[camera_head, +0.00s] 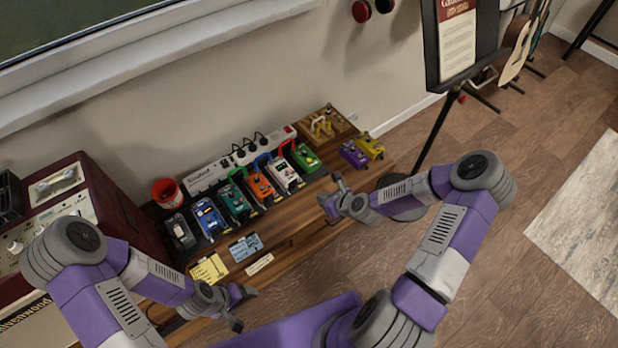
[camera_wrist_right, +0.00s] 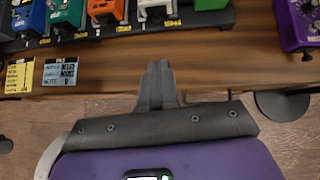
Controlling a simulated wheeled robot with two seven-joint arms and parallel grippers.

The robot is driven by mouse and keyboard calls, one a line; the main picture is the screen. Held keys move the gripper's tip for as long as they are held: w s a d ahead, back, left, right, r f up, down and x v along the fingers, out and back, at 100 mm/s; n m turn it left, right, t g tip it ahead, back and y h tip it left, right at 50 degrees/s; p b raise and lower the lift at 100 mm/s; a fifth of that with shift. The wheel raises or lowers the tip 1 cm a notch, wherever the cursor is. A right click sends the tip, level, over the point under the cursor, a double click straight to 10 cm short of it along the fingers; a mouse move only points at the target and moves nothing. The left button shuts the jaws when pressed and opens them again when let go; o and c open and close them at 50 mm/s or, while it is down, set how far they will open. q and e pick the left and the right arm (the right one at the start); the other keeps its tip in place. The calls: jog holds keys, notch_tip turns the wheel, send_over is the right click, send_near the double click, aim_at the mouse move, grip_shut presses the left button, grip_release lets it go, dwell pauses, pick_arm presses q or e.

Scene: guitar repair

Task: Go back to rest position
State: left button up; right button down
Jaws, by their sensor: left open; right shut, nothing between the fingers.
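My left gripper (camera_head: 238,306) is open and empty at the front left edge of the wooden desk, near the yellow note. My right gripper (camera_head: 337,192) is at the desk's front edge, to the right of the row of pedals and left of the purple pedal. In the right wrist view my right gripper (camera_wrist_right: 158,66) has its fingers together with nothing between them, in front of the desk edge. Both arms are bent, with the elbows out to the sides.
The wooden desk (camera_head: 300,222) bears a row of several coloured pedals, a power strip (camera_head: 207,176), a red cup (camera_head: 167,192), notes (camera_head: 209,269), and purple (camera_head: 353,154) and yellow pedals (camera_head: 370,146). An amplifier (camera_head: 120,215) stands left, a music stand (camera_head: 440,125) right.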

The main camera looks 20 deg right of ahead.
jog(key=s+a+f+n+g, duration=0.1)
jog(key=s+a+n, duration=0.3)
jog(key=n, duration=0.5)
jog(key=s+a+f+n+g+p, duration=0.1)
jog(key=s+a+n+g, duration=0.3)
jog(key=s+n, duration=0.4)
jog(key=s+a+f+n+g, duration=0.3)
jog(key=s+a+n, duration=0.3)
jog(key=n, duration=0.6)
jog(key=shift+s+a+f+y, duration=0.2)
jog(key=shift+s+y, duration=0.2)
jog(key=shift+s, duration=0.15)
